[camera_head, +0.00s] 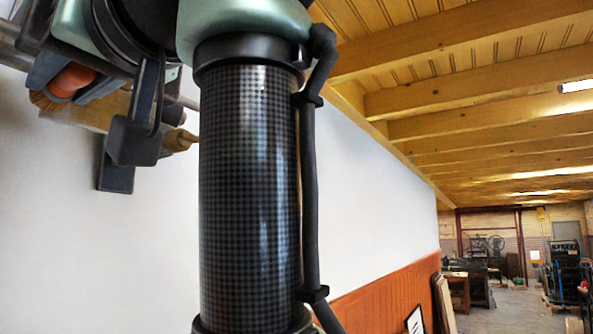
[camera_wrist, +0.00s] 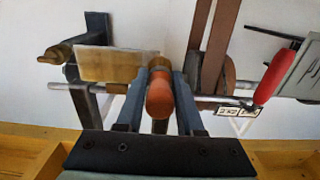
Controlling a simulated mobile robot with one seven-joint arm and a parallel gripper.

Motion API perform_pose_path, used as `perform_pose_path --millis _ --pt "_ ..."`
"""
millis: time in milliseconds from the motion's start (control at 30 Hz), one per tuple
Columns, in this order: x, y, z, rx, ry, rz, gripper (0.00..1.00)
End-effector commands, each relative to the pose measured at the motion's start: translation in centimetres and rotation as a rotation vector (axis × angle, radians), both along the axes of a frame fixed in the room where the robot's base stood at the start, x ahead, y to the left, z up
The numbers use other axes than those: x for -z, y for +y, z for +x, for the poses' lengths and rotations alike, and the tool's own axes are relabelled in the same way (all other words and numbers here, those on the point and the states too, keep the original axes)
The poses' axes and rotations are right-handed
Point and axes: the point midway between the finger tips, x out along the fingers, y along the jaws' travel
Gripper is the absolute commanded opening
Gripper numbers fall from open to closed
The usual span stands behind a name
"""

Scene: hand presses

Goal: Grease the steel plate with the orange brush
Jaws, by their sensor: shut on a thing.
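My gripper (camera_wrist: 157,82) is shut on the orange brush (camera_wrist: 160,98); its rounded orange end points toward the wrist camera, between the fingers. A short tan part at its far end is partly hidden. In the head view the brush (camera_head: 72,80) shows at upper left, with tan bristles beside my gripper (camera_head: 76,84). A tan slab (camera_wrist: 108,66) lies just beyond and left of the brush; whether they touch is unclear. A grey flat plate (camera_wrist: 301,70) is at the right edge of the wrist view. I cannot tell whether it is the steel plate.
A dark upright (camera_wrist: 97,30) carries a horizontal rod and a wooden knob (camera_wrist: 57,53) at left. A brown round part (camera_wrist: 214,82) and a red handle (camera_wrist: 270,80) are at right. Wooden framing (camera_wrist: 28,150) runs along the bottom. My arm covers much of the head view.

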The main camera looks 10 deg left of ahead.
Motion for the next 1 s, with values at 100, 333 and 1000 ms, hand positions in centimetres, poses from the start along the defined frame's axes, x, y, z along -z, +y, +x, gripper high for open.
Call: perform_pose_path --millis 100,333,1000 --pt "0.0 0.0 0.0 0.0 0.0 0.001 0.0" --pt "-0.1 0.3 0.1 -0.001 0.0 0.001 0.0" --pt "-0.1 1.5 0.6 0.0 0.0 0.0 0.0"
